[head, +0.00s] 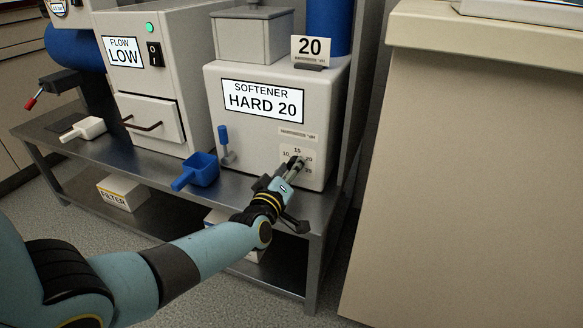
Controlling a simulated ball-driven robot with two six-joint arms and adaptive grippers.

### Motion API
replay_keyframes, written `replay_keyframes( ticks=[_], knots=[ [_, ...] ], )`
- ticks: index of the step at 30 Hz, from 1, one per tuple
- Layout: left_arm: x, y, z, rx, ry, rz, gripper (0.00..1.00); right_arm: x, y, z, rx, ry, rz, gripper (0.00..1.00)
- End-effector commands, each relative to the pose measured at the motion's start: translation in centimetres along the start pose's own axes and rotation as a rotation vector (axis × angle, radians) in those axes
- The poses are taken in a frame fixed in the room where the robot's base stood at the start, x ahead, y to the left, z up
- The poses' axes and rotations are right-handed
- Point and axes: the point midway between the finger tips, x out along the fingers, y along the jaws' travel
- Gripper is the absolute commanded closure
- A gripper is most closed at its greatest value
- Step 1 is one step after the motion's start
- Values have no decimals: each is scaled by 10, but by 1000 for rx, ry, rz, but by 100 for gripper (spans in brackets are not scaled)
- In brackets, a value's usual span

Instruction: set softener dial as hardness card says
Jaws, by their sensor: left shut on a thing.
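The softener (220,130) is a pale box on a metal bench, with a front label (263,101) reading "SOFTENER HARD 20". A small white card (313,48) reading "20" stands on its top at the right. The dial plate (287,154) at the lower right of its front shows 10, 15 and 20, and another mark partly hidden. My left gripper (294,166) is at this plate, shut on the dial, which its fingers mostly hide. I cannot tell where the dial points. My right gripper is not in view.
A blue scoop (197,171) and a white scoop (84,129) lie on the metal bench (150,162). A blue-handled valve (224,143) sticks out left of the dial. A "FLOW LOW" unit (185,60) stands to the left. A tall beige counter (460,180) bounds the right.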

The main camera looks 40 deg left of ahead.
Motion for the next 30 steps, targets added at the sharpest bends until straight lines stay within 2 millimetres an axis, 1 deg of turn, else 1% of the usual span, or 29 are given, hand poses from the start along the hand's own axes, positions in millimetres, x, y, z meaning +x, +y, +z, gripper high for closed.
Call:
replay_keyframes(
  ticks=[13, 14, 19, 26, 30],
  knots=[
    [-1, -2, 2, 9, -4, -4, 96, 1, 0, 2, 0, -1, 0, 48],
    [-1, -2, 2, 9, -4, -4, 62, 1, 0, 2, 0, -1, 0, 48],
    [-1, -1, 2, 9, -2, -3, 40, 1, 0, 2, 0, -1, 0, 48],
    [0, 0, 1, 9, -1, -2, 40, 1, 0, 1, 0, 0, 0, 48],
    [-8, -1, 1, 10, -2, -2, 40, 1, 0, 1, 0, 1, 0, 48]
  ],
)
